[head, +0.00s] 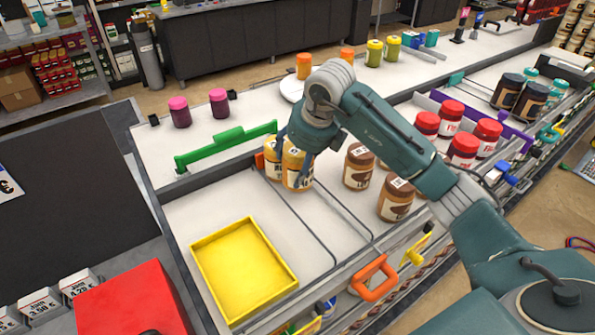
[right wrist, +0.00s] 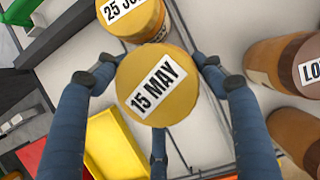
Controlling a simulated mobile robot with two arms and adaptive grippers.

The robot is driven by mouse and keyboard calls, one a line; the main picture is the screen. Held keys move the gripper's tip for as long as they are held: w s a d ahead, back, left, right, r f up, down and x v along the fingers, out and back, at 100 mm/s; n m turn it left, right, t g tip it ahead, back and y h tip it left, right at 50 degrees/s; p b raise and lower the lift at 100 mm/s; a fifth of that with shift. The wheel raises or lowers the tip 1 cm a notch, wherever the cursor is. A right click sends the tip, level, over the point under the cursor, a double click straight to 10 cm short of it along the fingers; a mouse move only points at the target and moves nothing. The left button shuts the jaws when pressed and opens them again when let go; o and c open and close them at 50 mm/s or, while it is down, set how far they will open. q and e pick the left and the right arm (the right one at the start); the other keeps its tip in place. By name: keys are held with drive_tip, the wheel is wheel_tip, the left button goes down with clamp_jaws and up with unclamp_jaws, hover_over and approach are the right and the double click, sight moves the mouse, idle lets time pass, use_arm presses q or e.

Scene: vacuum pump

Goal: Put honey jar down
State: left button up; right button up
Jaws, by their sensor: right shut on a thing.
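My right gripper (head: 300,160) is shut on a honey jar (head: 293,180) with a yellow lid. In the right wrist view its fingers (right wrist: 156,92) close around the jar's lid (right wrist: 160,75), labelled "15 MAY". The jar is upright over the back of the white shelf lane; I cannot tell whether its base touches the surface. A second honey jar (head: 270,160) stands right beside it, further back; its lid (right wrist: 130,15) reads "25 J…", partly hidden. My left gripper is not in view.
A yellow tray (head: 205,283) lies in front, left of the lane dividers. Brown-lidded jars (head: 357,168) stand in the lane to the right. A green divider (head: 225,147) is behind to the left. Red-lidded jars (head: 463,148) stand further right. The lane in front of the held jar is clear.

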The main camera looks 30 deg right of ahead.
drive_tip(key=shift+f+p, duration=0.5)
drive_tip(key=shift+f, duration=1.55)
drive_tip(key=o, duration=1.6)
drive_tip(key=shift+f, duration=0.1)
drive_tip(key=shift+o, duration=0.2)
drive_tip(key=b+v, duration=0.3)
drive_tip(key=v, duration=0.9)
